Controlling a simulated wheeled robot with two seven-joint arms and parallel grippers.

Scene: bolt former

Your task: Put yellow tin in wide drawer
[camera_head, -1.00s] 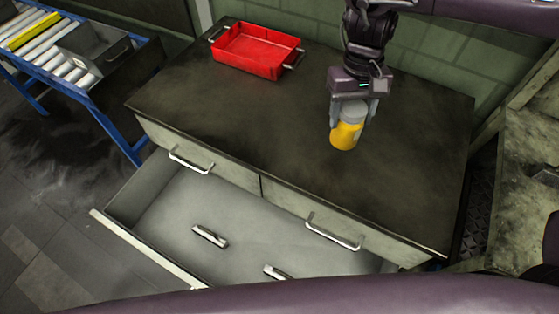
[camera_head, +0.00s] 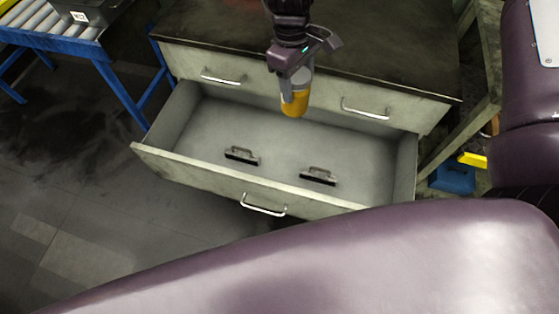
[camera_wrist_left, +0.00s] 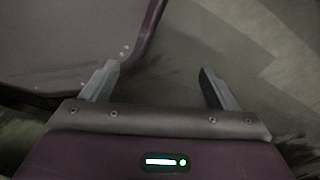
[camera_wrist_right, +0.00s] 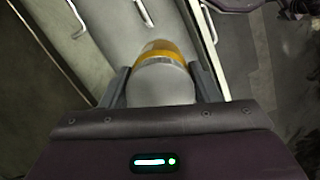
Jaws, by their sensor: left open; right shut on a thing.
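The yellow tin (camera_head: 294,105) with a grey top is held by my right gripper (camera_head: 297,84), above the back part of the open wide drawer (camera_head: 265,188) in the head view. In the right wrist view the tin (camera_wrist_right: 162,76) sits between the fingers of my right gripper (camera_wrist_right: 163,88), with the drawer around it. The drawer is pulled out and holds two dark-based handles, one at the left (camera_head: 241,155) and one at the right (camera_head: 318,176). My left gripper (camera_wrist_left: 160,85) is open and empty in the left wrist view, above the floor.
Two small closed drawers with handles, left (camera_head: 222,77) and right (camera_head: 365,109), sit above the wide drawer. A blue-framed roller conveyor (camera_head: 50,35) with a grey bin stands at the left. A blue box (camera_head: 453,176) lies at the right.

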